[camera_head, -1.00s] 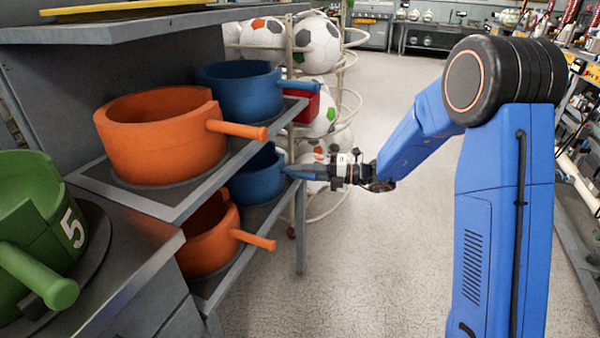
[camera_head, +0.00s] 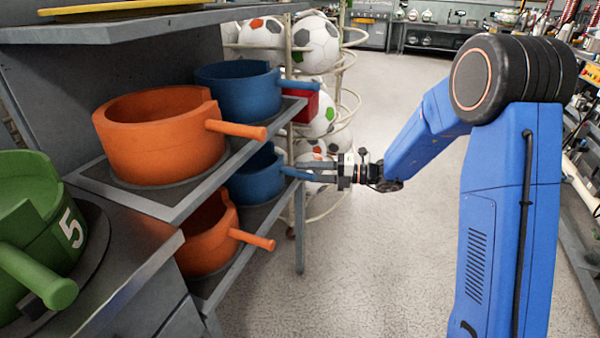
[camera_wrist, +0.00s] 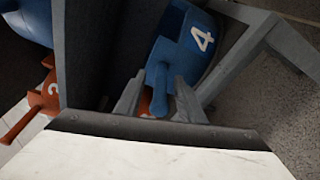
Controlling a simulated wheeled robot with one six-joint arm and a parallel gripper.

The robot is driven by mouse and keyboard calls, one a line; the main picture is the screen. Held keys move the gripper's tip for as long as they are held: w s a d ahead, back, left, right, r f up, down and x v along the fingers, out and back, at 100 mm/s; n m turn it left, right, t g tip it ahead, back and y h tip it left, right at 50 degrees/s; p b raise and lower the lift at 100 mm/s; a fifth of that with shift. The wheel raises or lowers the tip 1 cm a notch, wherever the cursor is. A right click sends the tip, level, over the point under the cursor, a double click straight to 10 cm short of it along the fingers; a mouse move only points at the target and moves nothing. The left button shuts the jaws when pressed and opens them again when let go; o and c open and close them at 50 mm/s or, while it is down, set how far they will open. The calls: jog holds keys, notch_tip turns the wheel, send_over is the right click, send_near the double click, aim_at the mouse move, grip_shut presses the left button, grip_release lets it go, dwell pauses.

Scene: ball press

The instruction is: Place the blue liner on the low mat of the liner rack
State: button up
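The lower blue liner (camera_head: 255,180) sits upright on the dark mat area of the low shelf of the liner rack (camera_head: 246,262), at its far end. Its handle points right toward my gripper (camera_head: 322,172). In the wrist view this liner (camera_wrist: 190,42) carries a white 4. Its handle (camera_wrist: 160,88) lies between my two spread fingers, with gaps beside it. My gripper is open, its fingers around or just past the handle's end.
Another blue liner (camera_head: 240,90) and an orange liner (camera_head: 160,135) stand on the upper shelf. A second orange liner (camera_head: 208,240) stands nearer on the low shelf. A green liner (camera_head: 38,215) is at left. Soccer balls (camera_head: 316,45) fill a wire rack behind. Floor at right is clear.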

jog(key=s+d, duration=0.1)
jog(key=d, duration=0.8)
jog(key=shift+s+d+r, duration=0.15)
jog(key=shift+d+r, duration=0.1)
jog(key=shift+r, duration=0.05)
jog(key=s+d+r+n+g+h, duration=0.2)
jog(key=s+n+h, duration=0.2)
jog(key=s+n, duration=0.6)
jog(key=s+d+r+n+g+h, duration=0.15)
jog(key=s+n+h, duration=0.4)
jog(key=s, duration=0.75)
jog(key=s+d+n+t+h, duration=0.6)
jog(key=s+d+n, duration=0.9)
jog(key=n, duration=0.3)
jog(key=shift+d+r+n+h, duration=0.2)
jog(key=shift+d+n+h, duration=0.15)
jog(key=shift+d+h, duration=0.45)
jog(key=shift+c, duration=0.6)
